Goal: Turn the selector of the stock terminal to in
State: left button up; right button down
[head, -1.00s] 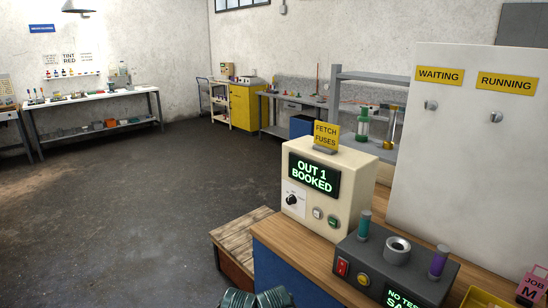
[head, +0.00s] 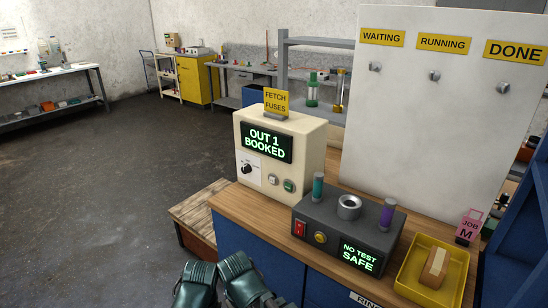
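The stock terminal (head: 308,150) is a cream box at the back left of the wooden bench. Its screen (head: 265,142) reads "OUT 1 BOOKED". The selector (head: 247,169) is a small black knob on a white plate at the lower left of its front face. Its marks are too small to read. A white button (head: 273,180) and a green button (head: 289,186) sit to the right of the selector. Dark green parts of my own body show at the bottom edge, well below the terminal. No fingertips of either gripper show, and nothing touches the selector.
A yellow "FETCH FUSES" card (head: 276,101) stands on the terminal. A dark tester (head: 325,222) reading "NO TEST SAFE" stands in front to the right. A yellow tray (head: 409,285) holds a block (head: 433,270). A white board (head: 400,130) rises behind. Open floor lies left.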

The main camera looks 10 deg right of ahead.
aim_at(247, 169)
jog(key=i+j, duration=0.15)
jog(key=i, duration=0.35)
jog(key=i+j, duration=0.15)
jog(key=i, duration=0.4)
